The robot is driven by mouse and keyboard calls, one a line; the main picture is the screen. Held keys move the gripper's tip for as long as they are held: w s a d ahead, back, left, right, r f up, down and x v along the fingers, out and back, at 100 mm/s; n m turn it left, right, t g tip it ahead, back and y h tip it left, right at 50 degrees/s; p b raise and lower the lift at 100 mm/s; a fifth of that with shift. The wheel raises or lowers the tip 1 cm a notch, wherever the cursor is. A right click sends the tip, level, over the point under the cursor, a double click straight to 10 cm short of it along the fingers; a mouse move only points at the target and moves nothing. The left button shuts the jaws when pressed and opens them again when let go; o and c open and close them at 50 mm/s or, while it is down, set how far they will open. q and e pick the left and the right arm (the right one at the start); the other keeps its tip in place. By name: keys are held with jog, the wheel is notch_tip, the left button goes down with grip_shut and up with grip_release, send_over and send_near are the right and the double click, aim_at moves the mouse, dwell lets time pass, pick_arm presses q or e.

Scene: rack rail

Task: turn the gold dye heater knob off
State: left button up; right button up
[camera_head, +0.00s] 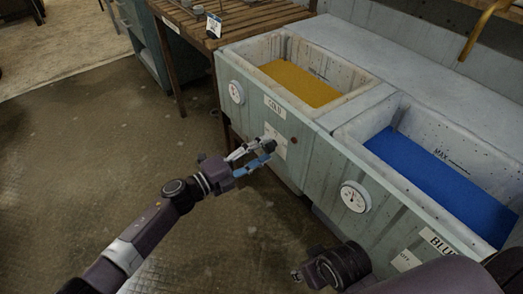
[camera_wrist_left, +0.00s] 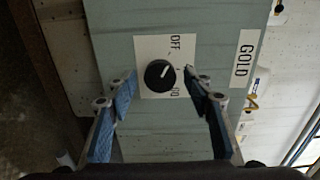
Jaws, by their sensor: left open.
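The gold heater knob is a round black dial (camera_wrist_left: 160,75) with a white pointer line on a white plate (camera_wrist_left: 145,50) marked OFF at one end and a number at the other. In the left wrist view the pointer slants up and right, between the two marks. In the head view the plate (camera_head: 280,147) is on the gold vat's front, partly covered by my fingers. My left gripper (camera_head: 269,146) is open, and its blue-padded fingers (camera_wrist_left: 160,82) lie either side of the knob in the left wrist view. Contact cannot be told. My right arm's end at the bottom is too unclear to read.
The gold vat (camera_head: 348,101) holds yellow dye and has a round gauge (camera_head: 237,92) and a GOLD label (camera_wrist_left: 243,58). The blue vat (camera_head: 392,106) is at right with another gauge (camera_head: 355,196). A slatted wooden table (camera_head: 185,17) stands behind. The floor at left is open.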

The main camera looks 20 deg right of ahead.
pick_arm(q)
jog(key=v, duration=1.2)
